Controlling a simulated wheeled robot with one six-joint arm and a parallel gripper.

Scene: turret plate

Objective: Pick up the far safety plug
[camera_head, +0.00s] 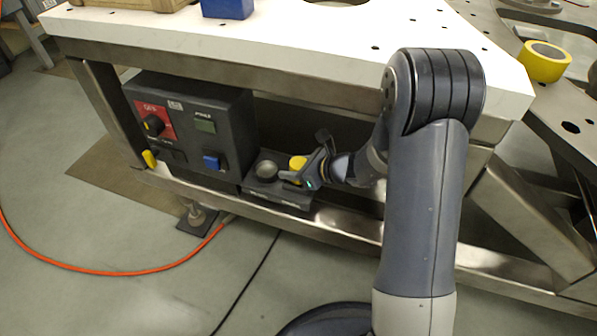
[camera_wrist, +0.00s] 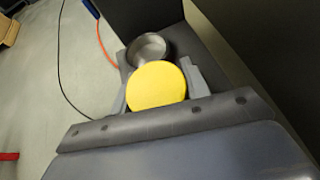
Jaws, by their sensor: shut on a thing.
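A yellow round-topped safety plug (camera_head: 297,163) stands at the right end of a small dark holder (camera_head: 276,193), under the white table. My gripper (camera_head: 290,178) reaches in from the right and is shut on this plug. In the wrist view the yellow plug (camera_wrist: 156,84) sits between the two grey fingers of my gripper (camera_wrist: 160,90). A round metal cup (camera_head: 265,170) is beside it on the holder, to the left. The cup shows just beyond the plug in the wrist view (camera_wrist: 147,48). I cannot tell whether the plug is lifted from the holder.
A dark control box (camera_head: 190,125) with a red panel, a knob and a blue part stands left of the holder. The white tabletop (camera_head: 300,40) overhangs them. A steel rail (camera_head: 345,222) runs below. An orange cable (camera_head: 110,271) lies on the floor.

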